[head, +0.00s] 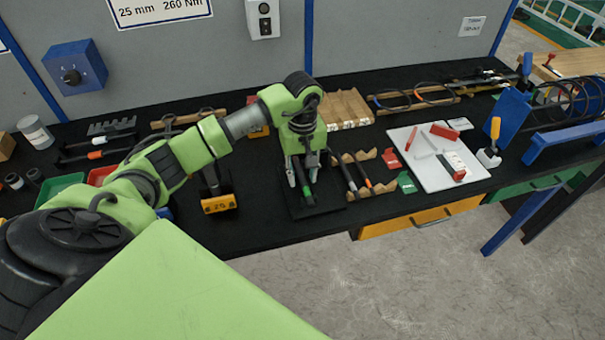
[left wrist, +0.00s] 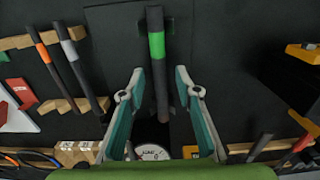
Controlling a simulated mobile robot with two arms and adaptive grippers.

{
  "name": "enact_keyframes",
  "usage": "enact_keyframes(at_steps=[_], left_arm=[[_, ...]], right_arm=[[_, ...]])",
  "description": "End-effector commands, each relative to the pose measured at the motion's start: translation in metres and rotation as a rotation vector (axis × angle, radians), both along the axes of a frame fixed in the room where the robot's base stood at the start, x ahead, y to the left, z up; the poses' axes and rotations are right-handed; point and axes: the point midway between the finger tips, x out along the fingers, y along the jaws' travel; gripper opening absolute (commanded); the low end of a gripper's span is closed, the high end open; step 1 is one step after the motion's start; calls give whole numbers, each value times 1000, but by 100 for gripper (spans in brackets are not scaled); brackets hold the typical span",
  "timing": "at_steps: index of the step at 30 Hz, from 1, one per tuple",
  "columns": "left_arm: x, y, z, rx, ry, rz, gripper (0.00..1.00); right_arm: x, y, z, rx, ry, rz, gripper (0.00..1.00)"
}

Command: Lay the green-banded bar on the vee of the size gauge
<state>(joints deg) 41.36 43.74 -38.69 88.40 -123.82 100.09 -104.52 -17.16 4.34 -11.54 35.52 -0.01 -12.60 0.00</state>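The green-banded bar (left wrist: 161,75) is dark with one green band. In the left wrist view it runs lengthwise between the fingers of my left gripper (left wrist: 158,92). The fingers are apart, with a gap on each side of the bar. In the head view the left gripper (head: 303,180) points down over the bar's green band (head: 309,197). The size gauge has a dark base plate (head: 328,206) and a round white dial (left wrist: 151,152). The bar lies over the gauge; its contact with the vee is hidden. My right gripper is not in view.
A wooden rack (head: 366,157) beside the gauge holds an orange-banded bar (left wrist: 46,58) and a grey-banded bar (left wrist: 74,58). A yellow-fronted block marked 25 (head: 218,203) stands left. A white board (head: 438,160) with red items lies right. The bench's front edge is close.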

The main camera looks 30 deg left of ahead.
Motion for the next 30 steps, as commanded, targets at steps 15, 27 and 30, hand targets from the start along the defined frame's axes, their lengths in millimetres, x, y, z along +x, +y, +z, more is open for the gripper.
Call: enact_keyframes(at_steps=[15,27,30], left_arm=[[2,0,22,1,-7,-1,30],[1,0,101,0,-4,-1,30],[1,0,112,0,-3,1,30]], right_arm=[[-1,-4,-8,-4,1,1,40],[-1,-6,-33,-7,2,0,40],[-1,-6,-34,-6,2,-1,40]])
